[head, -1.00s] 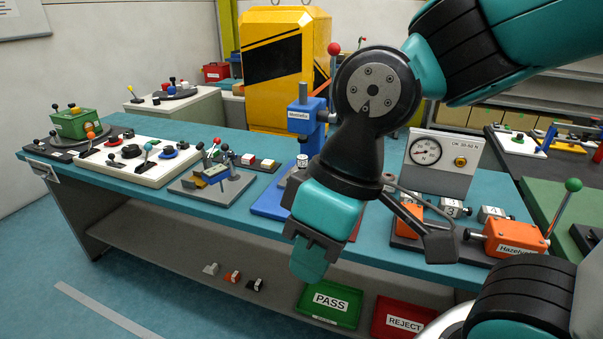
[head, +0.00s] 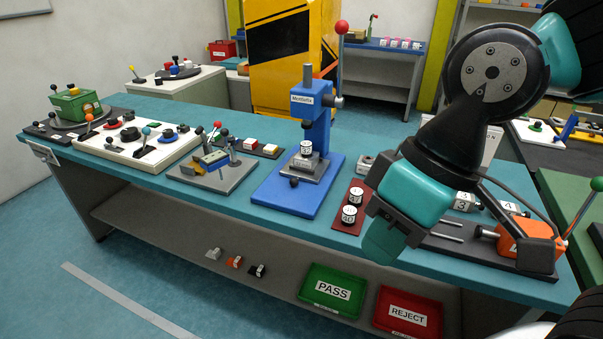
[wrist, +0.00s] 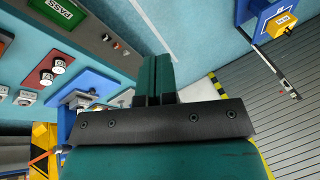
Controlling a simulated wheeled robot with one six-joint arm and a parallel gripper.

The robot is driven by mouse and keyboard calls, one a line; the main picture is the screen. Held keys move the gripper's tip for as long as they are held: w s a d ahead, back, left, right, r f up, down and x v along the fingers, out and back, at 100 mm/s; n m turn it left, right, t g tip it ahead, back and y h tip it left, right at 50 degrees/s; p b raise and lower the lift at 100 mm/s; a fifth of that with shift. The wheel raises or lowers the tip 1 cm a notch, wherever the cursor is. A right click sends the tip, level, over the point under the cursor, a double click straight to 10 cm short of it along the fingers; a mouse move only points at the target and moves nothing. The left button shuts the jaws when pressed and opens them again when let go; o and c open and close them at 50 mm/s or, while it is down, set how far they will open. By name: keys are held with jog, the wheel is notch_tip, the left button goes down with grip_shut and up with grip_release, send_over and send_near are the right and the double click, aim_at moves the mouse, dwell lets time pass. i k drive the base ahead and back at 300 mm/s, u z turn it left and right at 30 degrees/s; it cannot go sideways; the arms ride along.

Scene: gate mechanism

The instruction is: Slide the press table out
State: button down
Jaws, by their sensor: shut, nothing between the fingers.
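The blue press (head: 312,115) stands on a blue base plate (head: 272,195) on the teal bench, with a red-ball lever (head: 342,27) at its upper right. Its grey press table (head: 304,172) sits under the ram and carries a white numbered cylinder (head: 306,148). A dark knob (head: 294,182) is at the table's front. My gripper (head: 382,246) is shut and empty, in front of the bench edge and to the right of the press, apart from it. In the wrist view the closed fingers (wrist: 155,80) show, with part of the press base (wrist: 95,85) to their left.
A red plate (head: 342,222) with two white cylinders lies right of the press. An orange clamp device (head: 525,240) is farther right. A lever fixture (head: 212,172) stands left. PASS (head: 333,290) and REJECT (head: 407,310) trays lie on the shelf below.

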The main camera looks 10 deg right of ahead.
aim_at(296, 173)
jog(key=u, duration=0.25)
jog(key=i, duration=0.95)
jog(key=u, duration=0.3)
